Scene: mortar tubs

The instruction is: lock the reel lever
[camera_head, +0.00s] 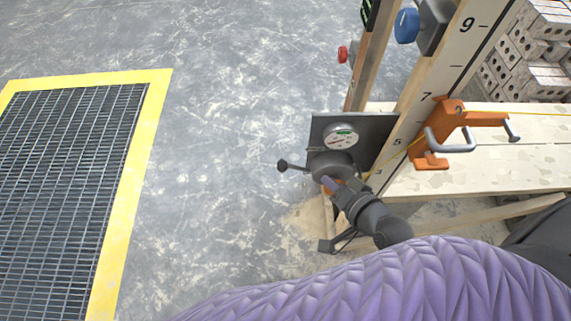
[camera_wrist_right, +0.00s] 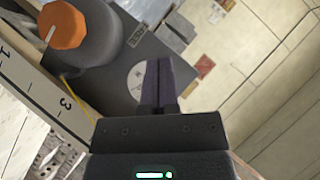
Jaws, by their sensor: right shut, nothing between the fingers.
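The reel (camera_head: 330,165) is a dark grey round body on a dark plate (camera_head: 379,128) at the foot of the numbered post. A short lever with a black ball end (camera_head: 283,166) sticks out from it to the left. My right gripper (camera_head: 327,183) is shut and empty at the near side of the reel; contact cannot be told. In the right wrist view, the shut fingers (camera_wrist_right: 166,75) lie over the plate, partly covering a white dial (camera_wrist_right: 136,82). A grey drum (camera_wrist_right: 92,32) with an orange knob (camera_wrist_right: 64,25) is left of them. My left gripper is out of view.
A gauge (camera_head: 341,136) sits on the plate just above the reel. The numbered post (camera_head: 432,82) rises to the right, with an orange clamp (camera_head: 450,122) on the wooden boards beside it. Bricks (camera_head: 535,50) are stacked at top right. Floor left of the reel is clear up to a yellow-edged grate (camera_head: 130,190).

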